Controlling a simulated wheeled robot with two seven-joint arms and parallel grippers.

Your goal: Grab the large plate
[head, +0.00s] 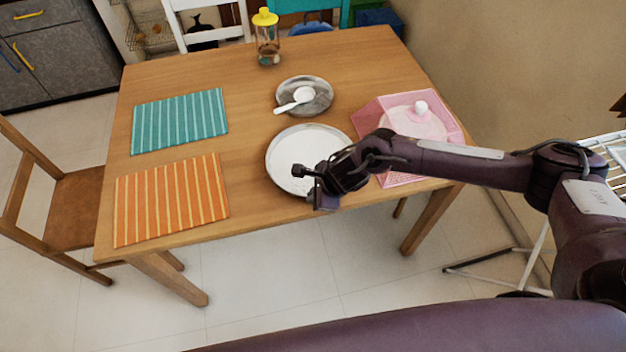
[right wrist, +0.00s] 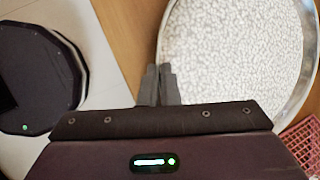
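The large plate (head: 284,157), round and whitish with a metal rim, is near the front edge of the wooden table. My right gripper (head: 318,200) is at the plate's front right rim and covers part of it. In the right wrist view, the large plate (right wrist: 240,45) fills the upper right. The two fingers of the right gripper (right wrist: 160,84) are close together, with the plate's rim running in between them. They look shut on the rim, though the contact itself is partly hidden. My left gripper is not in view.
A smaller metal plate (head: 318,101) with a white spoon (head: 296,101) lies behind. A pink tray (head: 367,115) with a lidded pink dish (head: 415,122) is at right. Teal (head: 180,120) and orange (head: 172,198) mats are at left. A yellow-topped jar (head: 267,45) stands at the back.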

